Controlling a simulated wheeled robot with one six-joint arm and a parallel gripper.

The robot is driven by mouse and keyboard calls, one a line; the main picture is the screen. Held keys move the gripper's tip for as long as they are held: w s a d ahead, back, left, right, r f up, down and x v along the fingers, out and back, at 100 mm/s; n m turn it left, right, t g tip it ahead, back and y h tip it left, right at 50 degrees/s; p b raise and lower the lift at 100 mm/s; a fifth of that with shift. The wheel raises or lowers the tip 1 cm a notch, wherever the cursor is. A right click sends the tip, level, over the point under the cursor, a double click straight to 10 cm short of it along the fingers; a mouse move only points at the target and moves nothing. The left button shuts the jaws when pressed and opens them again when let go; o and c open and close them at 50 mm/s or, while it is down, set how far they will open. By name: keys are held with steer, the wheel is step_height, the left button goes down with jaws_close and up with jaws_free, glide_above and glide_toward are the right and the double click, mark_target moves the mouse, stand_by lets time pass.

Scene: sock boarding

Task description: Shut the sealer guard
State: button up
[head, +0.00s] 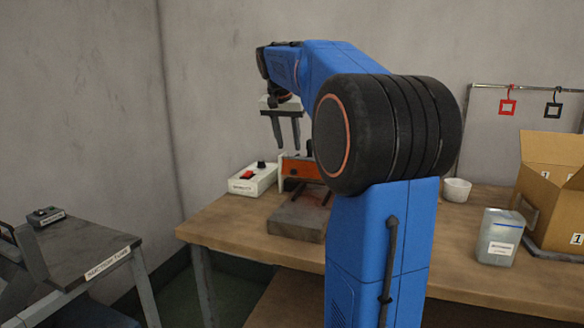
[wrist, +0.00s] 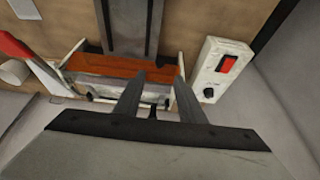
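The sealer stands on the wooden table, with a grey block base (head: 298,222) in front and an orange part (head: 300,168) upright behind it. In the wrist view the grey base (wrist: 138,25) is at the top, with the orange strip (wrist: 120,68) below it. A pale, framed panel (wrist: 105,88), seemingly the guard, lies along the strip; its exact tilt is unclear. My gripper (head: 287,145) is above the back of the sealer, fingers down. In the wrist view my gripper (wrist: 158,74) is open and empty, its fingers overlapping the panel; contact is not clear.
A white control box (head: 250,178) with a red switch sits left of the sealer. My arm covers part of the table (head: 460,275). A side table (head: 85,250) stands left.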

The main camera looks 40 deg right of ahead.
mark_target(293, 171)
steer(key=x, duration=1)
steer(key=shift+f, duration=0.3)
jaws_close()
